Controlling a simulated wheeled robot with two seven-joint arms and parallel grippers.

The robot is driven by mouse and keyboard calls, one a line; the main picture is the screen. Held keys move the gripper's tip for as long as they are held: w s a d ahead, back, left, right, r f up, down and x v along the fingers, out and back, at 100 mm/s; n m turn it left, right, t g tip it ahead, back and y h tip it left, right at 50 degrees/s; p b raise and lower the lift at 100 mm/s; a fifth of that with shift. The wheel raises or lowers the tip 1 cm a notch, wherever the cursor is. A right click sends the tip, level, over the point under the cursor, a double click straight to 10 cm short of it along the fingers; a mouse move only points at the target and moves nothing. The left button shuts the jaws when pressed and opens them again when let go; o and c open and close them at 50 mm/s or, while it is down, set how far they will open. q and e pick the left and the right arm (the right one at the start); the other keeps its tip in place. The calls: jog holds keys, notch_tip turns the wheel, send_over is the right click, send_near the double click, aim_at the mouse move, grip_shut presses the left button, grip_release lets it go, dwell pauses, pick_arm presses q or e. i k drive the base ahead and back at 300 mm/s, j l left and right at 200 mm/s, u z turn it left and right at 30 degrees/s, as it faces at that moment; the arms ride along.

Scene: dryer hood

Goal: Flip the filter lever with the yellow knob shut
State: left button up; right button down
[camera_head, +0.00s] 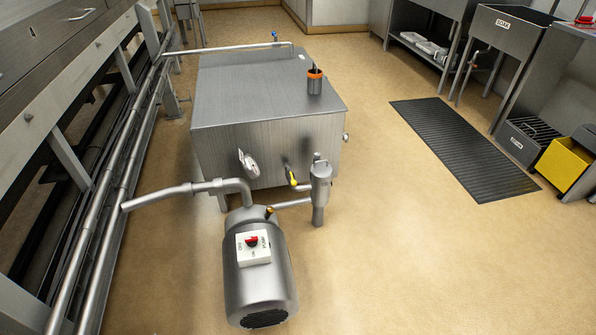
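A small lever with a yellow knob (292,177) sits low at the front face of a steel tank (240,130). It is just left of an upright grey filter canister (319,186). The yellow part slants slightly, with its lower end to the right; whether the valve is open or shut is too small to tell. A pipe runs from the canister to a steel pump (258,285) in front of the tank. Neither of my grippers is in view.
The pump carries a white switch plate (253,248) with a red knob. A bent pipe (160,196) reaches left towards steel rails. An orange-rimmed cup (314,82) stands on the tank. A black mat (462,148) lies right; the floor before it is clear.

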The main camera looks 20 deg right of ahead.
aim_at(293, 183)
jog(key=i+l+u, duration=0.15)
jog(key=l+u, duration=0.3)
jog(key=l, duration=0.95)
jog(key=l+u, duration=0.45)
jog(key=l, duration=0.9)
jog(key=i+l+u, duration=0.15)
jog(key=i+l, duration=0.15)
jog(key=i+l+u, duration=0.35)
jog(key=l, duration=0.35)
jog(key=i+l+u, duration=0.15)
jog(key=i+l, duration=0.15)
jog(key=l, duration=0.1)
